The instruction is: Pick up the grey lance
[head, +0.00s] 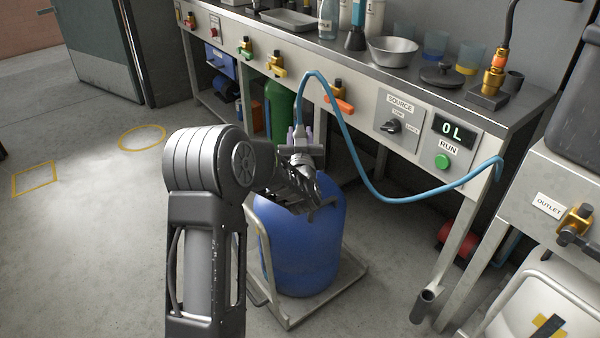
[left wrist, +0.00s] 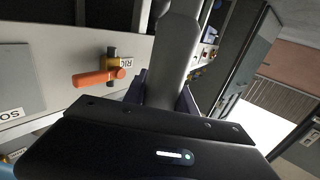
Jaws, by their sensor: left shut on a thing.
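The grey lance (head: 299,115) is upright in my left gripper (head: 300,138), above the blue drum and in front of the bench. The gripper's purple fingers are shut on it. In the left wrist view the lance (left wrist: 172,60) is a smooth pale grey shaft between the fingers. A blue hose (head: 343,120) rises from the lance's top, arcs over and sags to the right end of the bench. The lance's lower part is hidden behind my gripper and wrist. My right gripper is not in view.
The blue drum (head: 303,250) stands on a trolley (head: 345,275) just below my gripper. Behind it is a bench with coloured valves (head: 339,104), a source panel (head: 400,118) and a display reading 0 L (head: 452,130). An open tube (head: 424,305) sits low on the right. The left floor is clear.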

